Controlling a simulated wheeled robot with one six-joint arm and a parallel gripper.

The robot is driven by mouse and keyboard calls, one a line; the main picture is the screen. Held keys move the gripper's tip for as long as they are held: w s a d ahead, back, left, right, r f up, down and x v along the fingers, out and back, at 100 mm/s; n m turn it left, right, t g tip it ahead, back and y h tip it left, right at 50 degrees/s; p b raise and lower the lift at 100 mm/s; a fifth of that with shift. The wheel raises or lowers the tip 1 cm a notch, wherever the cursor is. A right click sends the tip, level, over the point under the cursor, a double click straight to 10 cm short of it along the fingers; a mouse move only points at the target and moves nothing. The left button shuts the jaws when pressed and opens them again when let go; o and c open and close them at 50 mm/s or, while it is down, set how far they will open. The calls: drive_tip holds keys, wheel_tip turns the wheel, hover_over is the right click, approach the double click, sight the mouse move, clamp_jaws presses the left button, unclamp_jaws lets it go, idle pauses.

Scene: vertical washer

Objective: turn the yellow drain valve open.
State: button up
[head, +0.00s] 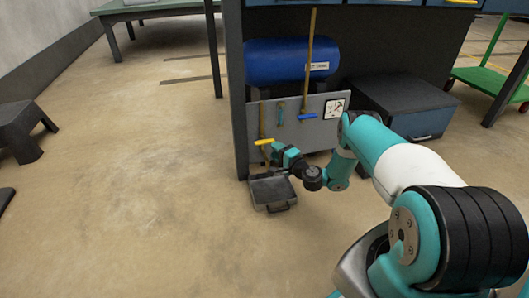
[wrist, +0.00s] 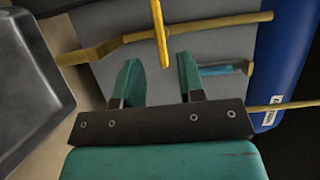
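The yellow drain valve handle (head: 264,142) shows low on the grey panel in the head view, at the left pipe. In the wrist view the yellow handle (wrist: 159,28) comes down from the top edge, and its lower end lies between my fingertips in the picture. My gripper (wrist: 158,65) is open, with one teal finger on each side of that end. I see no clear contact, and depth is hard to judge. In the head view my gripper (head: 279,148) is just right of the handle, against the panel's lower left.
A blue valve handle (head: 308,117) and a teal one (head: 281,104) are on the grey panel (head: 328,131). A blue tank (head: 275,62) is above. A dark tray (head: 270,193) sits on the floor below my gripper. Open floor (head: 130,190) lies left.

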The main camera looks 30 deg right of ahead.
sight(266, 142)
drive_tip(key=w+b, duration=0.3)
drive_tip(key=w, duration=0.1)
drive_tip(key=w+a+b, duration=0.1)
drive_tip(key=w+b, duration=0.1)
drive_tip(key=shift+f+b, duration=0.1)
drive_tip(key=shift+b, duration=0.2)
drive_tip(key=shift+w, duration=0.6)
clamp_jaws()
